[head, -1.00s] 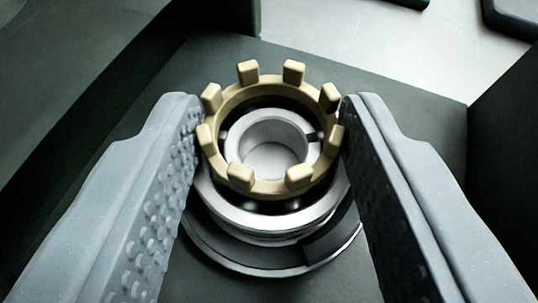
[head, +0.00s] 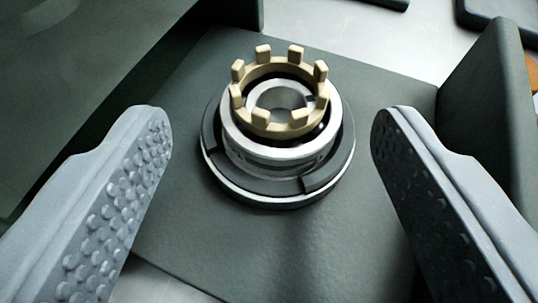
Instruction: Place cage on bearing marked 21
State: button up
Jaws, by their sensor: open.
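The cage (head: 281,127) is a tan ring with several upright block-like teeth. It sits on top of the bearing (head: 268,158), a silver ring with a bright inner ring (head: 277,97) showing through the cage. The cage looks roughly level; I cannot tell whether it is fully seated. No number is readable on the bearing. The bearing stands on a round dark base with a silver rim (head: 275,203). My gripper (head: 271,130) is wide open and empty, with one grey studded finger on each side, both clear of the cage and bearing.
The round base stands on a dark green plate (head: 290,245). A dark upright wall (head: 487,110) rises at the right, and a dark green surface (head: 80,100) fills the left. Dark items (head: 495,18) lie at the top right on a pale surface.

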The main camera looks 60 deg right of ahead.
jog(key=v, duration=0.7)
jog(key=shift+s+a, duration=0.25)
jog(key=shift+a, duration=0.05)
jog(key=shift+r, duration=0.1)
jog(key=w+a+r+n+t+y, duration=0.2)
jog(key=w+a+r, duration=0.25)
jog(key=a, duration=0.25)
jog(key=w+a+r+n+t+y, duration=0.1)
jog(key=w+a+r+n+y, duration=0.15)
jog(key=a+r, duration=0.4)
jog(key=w+a+r+n+t+y, duration=0.15)
jog(key=w+a+r, duration=0.25)
jog(key=a, duration=0.4)
jog(key=s+a+r+n+t+y, duration=0.25)
jog(key=a+r, duration=0.55)
jog(key=r, duration=0.4)
jog(key=s+a+r+n+t+y, duration=0.1)
jog(key=s+r, duration=0.3)
jog(key=r, duration=0.4)
jog(key=s+a+r+n+t+y, duration=0.1)
jog(key=s+a+r+n+y, duration=0.1)
jog(key=s+r, duration=0.3)
notch_tip(320, 180, up, 4)
jog(key=shift+s+a+f+n+y, duration=0.25)
jog(key=shift+a+n+y, duration=0.15)
jog(key=shift+n, duration=0.15)
jog(key=shift+c, duration=0.3)
